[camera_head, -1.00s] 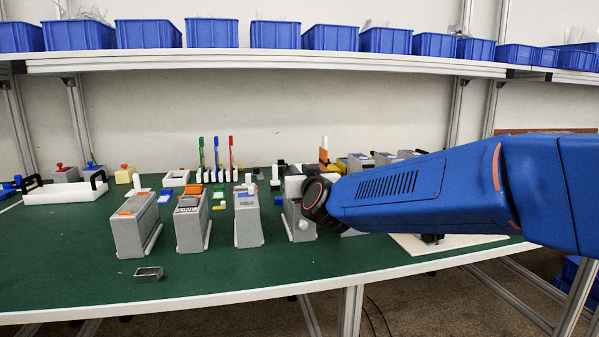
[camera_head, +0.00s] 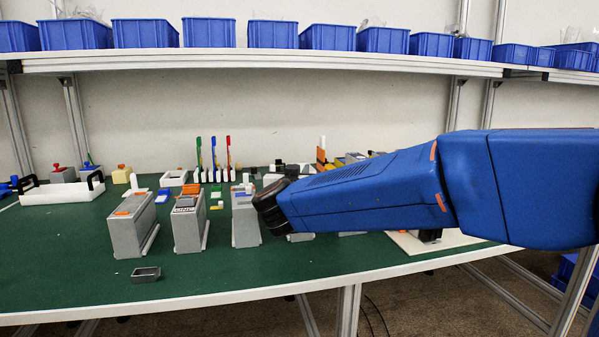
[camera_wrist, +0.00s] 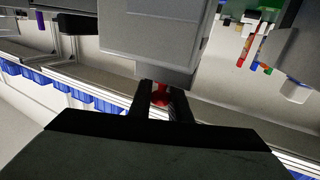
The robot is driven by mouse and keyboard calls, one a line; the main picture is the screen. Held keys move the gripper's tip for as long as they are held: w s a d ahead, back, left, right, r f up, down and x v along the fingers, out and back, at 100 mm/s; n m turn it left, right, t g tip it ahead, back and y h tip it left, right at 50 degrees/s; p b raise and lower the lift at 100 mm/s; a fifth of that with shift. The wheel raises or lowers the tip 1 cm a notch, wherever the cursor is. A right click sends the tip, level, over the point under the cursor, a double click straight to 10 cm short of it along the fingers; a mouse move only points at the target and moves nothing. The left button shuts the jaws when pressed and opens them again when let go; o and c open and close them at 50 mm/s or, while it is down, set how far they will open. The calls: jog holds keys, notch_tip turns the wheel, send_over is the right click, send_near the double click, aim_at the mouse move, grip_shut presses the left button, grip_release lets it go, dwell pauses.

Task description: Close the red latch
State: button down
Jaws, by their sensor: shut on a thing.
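In the wrist view, the two black fingers of my gripper (camera_wrist: 162,105) are closed around a small red part (camera_wrist: 160,92), which looks like the red latch. The red part sits at the end of a grey box (camera_wrist: 155,40) that fills the top middle of this view. Most of the latch is hidden between the fingers, so its position is hard to tell. In the head view my arm's dark wrist end is beside the third grey box (camera_head: 244,222) from the left; my fingers and the red latch are hidden there.
More grey boxes, one (camera_head: 132,228) with an orange top and another (camera_head: 189,228), stand in a row on the green table (camera_head: 220,275). A small metal tray (camera_head: 146,274) lies near the front edge. Several coloured pens (camera_head: 213,155) stand behind. Blue bins (camera_head: 273,33) line the shelf above.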

jog(key=shift+r+h, duration=0.1)
jog(key=shift+h, duration=0.2)
jog(key=c, duration=1.7)
grip_release()
jog(key=s, duration=0.5)
jog(key=s+a, duration=0.1)
jog(key=s, duration=0.5)
jog(key=s+a, duration=0.1)
jog(key=s, duration=0.5)
jog(key=shift+s, duration=0.15)
